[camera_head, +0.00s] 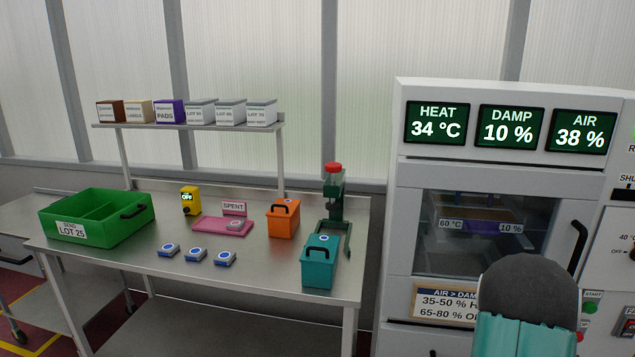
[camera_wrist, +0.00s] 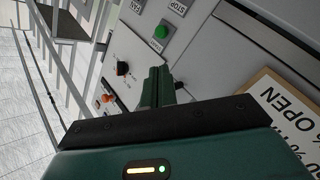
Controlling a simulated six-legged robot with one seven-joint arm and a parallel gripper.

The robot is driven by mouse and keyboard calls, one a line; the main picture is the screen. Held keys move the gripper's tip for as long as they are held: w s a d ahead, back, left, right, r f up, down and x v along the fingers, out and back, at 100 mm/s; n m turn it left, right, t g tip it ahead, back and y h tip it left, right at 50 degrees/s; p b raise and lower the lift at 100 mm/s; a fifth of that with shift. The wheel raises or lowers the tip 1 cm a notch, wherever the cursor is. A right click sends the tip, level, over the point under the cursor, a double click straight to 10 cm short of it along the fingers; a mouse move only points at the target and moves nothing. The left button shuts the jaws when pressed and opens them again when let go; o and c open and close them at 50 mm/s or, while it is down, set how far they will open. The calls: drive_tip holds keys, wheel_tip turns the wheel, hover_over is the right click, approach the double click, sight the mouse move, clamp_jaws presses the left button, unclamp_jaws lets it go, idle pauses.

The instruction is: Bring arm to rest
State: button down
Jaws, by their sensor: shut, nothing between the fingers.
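My gripper (camera_wrist: 158,88) shows in the wrist view, its dark green fingers together with nothing between them. I cannot tell how far the fingers are from the panel. In the head view, a teal and dark grey part of my arm stands at the lower right, in front of the cabinet (camera_head: 410,180). My fingers are not visible in that view.
The cabinet's displays read HEAT 34 °C, DAMP 10 % and AIR 38 %; its glass door (camera_head: 480,232) looks closed. The steel table (camera_head: 140,262) at left holds a green crate (camera_head: 110,232), orange box (camera_head: 283,220), teal box (camera_head: 319,268) and pink tray (camera_head: 208,226).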

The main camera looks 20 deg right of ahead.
drive_tip(key=w+a+r+t+y, duration=0.1)
drive_tip(key=w+a+r+y, duration=0.2)
drive_tip(key=w+a, duration=0.4)
drive_tip(key=w+a+r+t+y, duration=0.25)
drive_tip(key=w+a+r, duration=0.2)
drive_tip(key=a, duration=0.35)
drive_tip(key=w+a+r+n+y, duration=0.1)
drive_tip(key=a+r+y, duration=0.15)
drive_tip(key=a, duration=0.45)
drive_tip(key=w+a+r+y, duration=0.1)
drive_tip(key=a+y, duration=0.2)
drive_tip(key=a, duration=0.4)
drive_tip(key=s+a+r+n+g+y, duration=0.1)
drive_tip(key=s+a+r+y, duration=0.15)
drive_tip(key=a, duration=0.55)
drive_tip(key=s+a+r+n+g+y, duration=0.1)
drive_tip(key=s+a+r+n+y, duration=0.15)
drive_tip(key=a, duration=0.55)
drive_tip(key=s+a+g, duration=0.2)
drive_tip(key=s+a, duration=0.7)
drive_tip(key=s, duration=0.3)
drive_tip(key=shift+s+r+n, duration=0.15)
drive_tip(key=shift+r+n, duration=0.05)
drive_tip(key=shift+n, duration=0.15)
drive_tip(key=shift+d, duration=0.2)
